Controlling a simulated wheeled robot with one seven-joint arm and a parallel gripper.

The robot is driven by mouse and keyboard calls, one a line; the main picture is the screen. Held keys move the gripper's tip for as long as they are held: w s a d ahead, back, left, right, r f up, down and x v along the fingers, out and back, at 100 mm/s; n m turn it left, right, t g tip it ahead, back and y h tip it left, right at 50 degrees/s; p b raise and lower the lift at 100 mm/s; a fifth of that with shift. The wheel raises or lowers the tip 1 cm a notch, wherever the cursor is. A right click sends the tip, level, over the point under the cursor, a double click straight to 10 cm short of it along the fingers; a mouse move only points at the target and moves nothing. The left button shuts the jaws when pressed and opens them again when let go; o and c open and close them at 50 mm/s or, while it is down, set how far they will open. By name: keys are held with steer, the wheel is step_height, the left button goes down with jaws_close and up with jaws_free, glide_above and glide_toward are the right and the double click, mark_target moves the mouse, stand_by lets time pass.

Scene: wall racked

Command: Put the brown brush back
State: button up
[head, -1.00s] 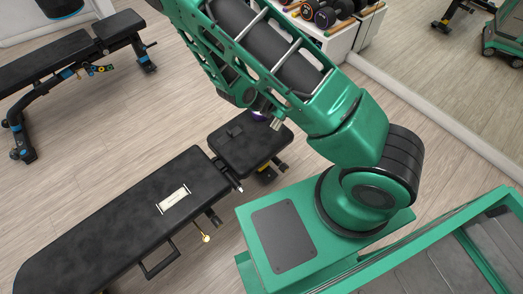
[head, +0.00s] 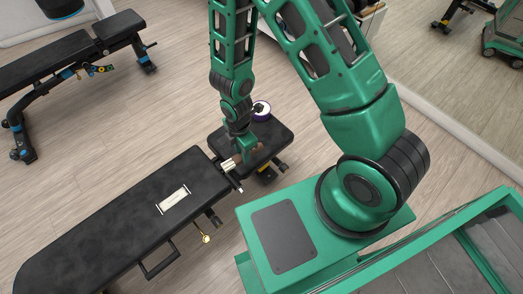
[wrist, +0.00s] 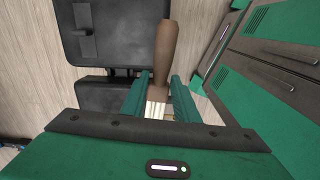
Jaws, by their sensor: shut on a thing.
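The brown brush (wrist: 168,48) has a brown handle and pale bristles. In the wrist view my gripper (wrist: 160,82) is shut on it, with one green finger on each side near the base of the handle. The handle points away from my wrist and the bristles point toward it. In the head view my gripper (head: 248,148) is low over the small seat pad of the black bench. The brush's pale bristles (head: 229,164) show left of the fingers, near the gap between the pads. I cannot tell whether the brush touches the pad.
The black bench (head: 110,225) has a pale rectangular plate (head: 173,199) on its long pad. A round purple and white thing (head: 262,108) shows by the seat pad's far edge. Another bench (head: 50,65) stands at the upper left. Wooden floor between the benches is clear.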

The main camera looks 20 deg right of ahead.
steer(key=w+d+f, duration=0.2)
steer(key=d, duration=0.1)
steer(key=w+d+f, duration=0.2)
steer(key=d, duration=0.1)
steer(key=w+d+f, duration=0.2)
steer(key=d+f, duration=0.1)
steer(key=d, duration=0.1)
step_height(320, 180, down, 3)
steer(key=shift+f, duration=0.3)
jaws_close()
steer(key=o, duration=1.1)
jaws_free()
steer(key=shift+c, duration=0.2)
steer(key=shift+f, duration=0.1)
step_height(320, 180, up, 11)
steer(key=shift+s+f, duration=0.15)
